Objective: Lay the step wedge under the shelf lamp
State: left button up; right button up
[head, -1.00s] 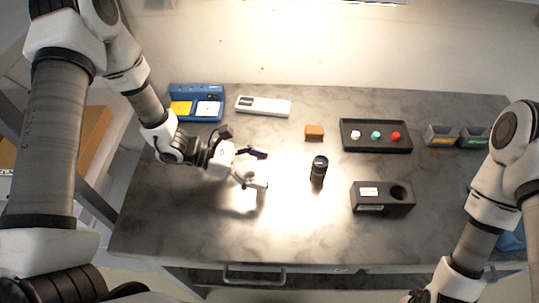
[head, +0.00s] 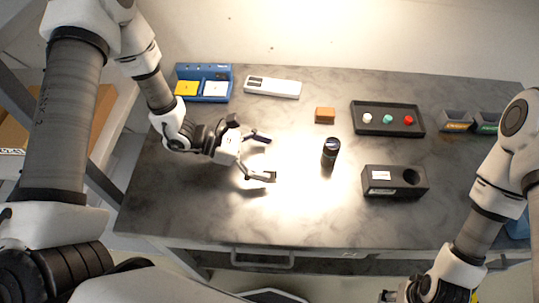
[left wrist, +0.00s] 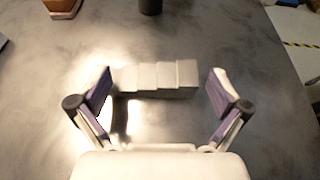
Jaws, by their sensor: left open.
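The step wedge (left wrist: 157,78) is a pale grey block with several steps, rising to the right in the left wrist view. It lies on the dark table between and slightly beyond my left fingertips, apart from both. In the head view I cannot make it out in the glare. My left gripper (head: 266,157) is open and empty; its fingers also show in the left wrist view (left wrist: 158,88). The shelf lamp itself is out of view; its bright pool of light falls on the table's middle. My right gripper (head: 393,294) is cut off at the bottom edge, its jaws unclear.
A dark cylinder (head: 330,153) stands right of the left gripper, with a black holed block (head: 395,182) beyond. The front-left tabletop is clear.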

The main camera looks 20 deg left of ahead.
pick_arm(q)
jog(key=p+v, duration=0.1)
jog(key=v, duration=0.1)
jog(key=p+v, duration=0.1)
jog(key=v, duration=0.1)
jog(key=p+v, duration=0.2)
jog(key=shift+s+r, duration=0.1)
jog(key=shift+r, duration=0.25)
jog(key=shift+s+a+f, duration=0.1)
jog(key=shift+a, duration=0.15)
jog(key=shift+d+f, duration=0.1)
